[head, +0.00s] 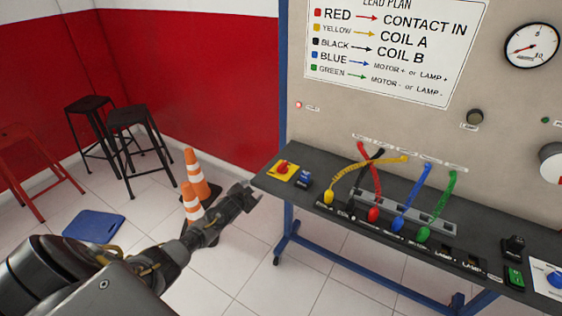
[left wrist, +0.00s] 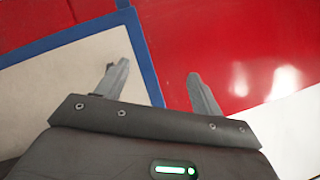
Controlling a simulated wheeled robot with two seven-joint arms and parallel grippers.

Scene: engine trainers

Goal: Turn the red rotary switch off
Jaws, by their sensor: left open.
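The red rotary switch (head: 283,167) sits on a yellow plate at the left end of the trainer's dark shelf (head: 330,175). My left gripper (head: 250,192) is to the left of the shelf's left corner in the head view, apart from the switch. It is open and empty; its two spread fingers also show in the left wrist view (left wrist: 160,88). The switch does not show in the left wrist view. The switch's exact position is too small to read. My right gripper is not in view.
A blue-black switch (head: 304,180) is right beside the red one. Coloured leads, such as the yellow one (head: 345,178), plug in further right. Orange cones (head: 197,177), dark stools (head: 130,120) and a blue mat (head: 93,225) stand or lie on the floor at left.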

